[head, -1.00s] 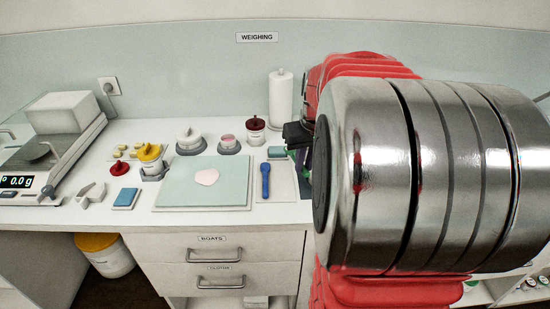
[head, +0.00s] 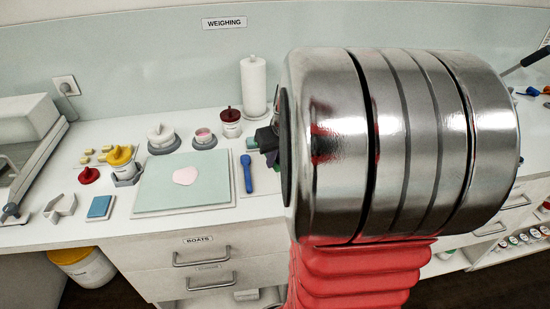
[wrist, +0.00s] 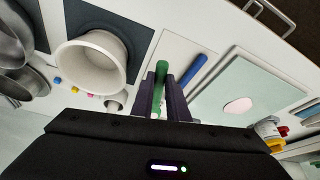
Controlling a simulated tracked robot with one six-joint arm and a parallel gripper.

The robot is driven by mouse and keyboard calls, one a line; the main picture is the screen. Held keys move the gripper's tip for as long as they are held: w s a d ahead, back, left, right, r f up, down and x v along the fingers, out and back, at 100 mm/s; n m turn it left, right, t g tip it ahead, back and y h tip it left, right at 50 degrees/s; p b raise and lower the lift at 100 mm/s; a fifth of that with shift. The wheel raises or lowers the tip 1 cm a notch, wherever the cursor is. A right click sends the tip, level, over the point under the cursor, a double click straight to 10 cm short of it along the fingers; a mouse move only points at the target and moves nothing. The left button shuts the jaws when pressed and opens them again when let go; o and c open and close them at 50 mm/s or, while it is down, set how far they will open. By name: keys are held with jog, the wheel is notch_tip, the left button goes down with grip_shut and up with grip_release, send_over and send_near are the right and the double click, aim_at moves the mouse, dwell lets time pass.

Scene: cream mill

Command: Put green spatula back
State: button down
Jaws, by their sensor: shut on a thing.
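My gripper (wrist: 165,92) is shut on the green spatula (wrist: 161,72), whose green handle stands out between the dark fingers in the wrist view. The spatula is over the pale mat (wrist: 182,50), beside the blue spatula (wrist: 193,72); I cannot tell whether it touches the mat. The blue spatula also shows in the head view (head: 247,174), lying on the mat right of the green board (head: 190,185). In the head view my arm hides most of the gripper and the green spatula.
A white mortar (wrist: 92,60) stands on a dark pad left of the gripper in the wrist view. A pink sheet (head: 185,175) lies on the green board. A paper roll (head: 254,85) stands behind. Yellow and red lidded pots and a blue block (head: 100,207) are at left.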

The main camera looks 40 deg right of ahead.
jog(key=shift+f, duration=2.4)
jog(key=shift+a+f, duration=0.1)
jog(key=shift+f, duration=0.7)
jog(key=c, duration=1.6)
grip_release()
jog(key=shift+c, duration=0.2)
jog(key=shift+r, duration=0.1)
jog(key=v, duration=1.3)
jog(key=shift+s+r, duration=0.25)
jog(key=shift+m, duration=0.3)
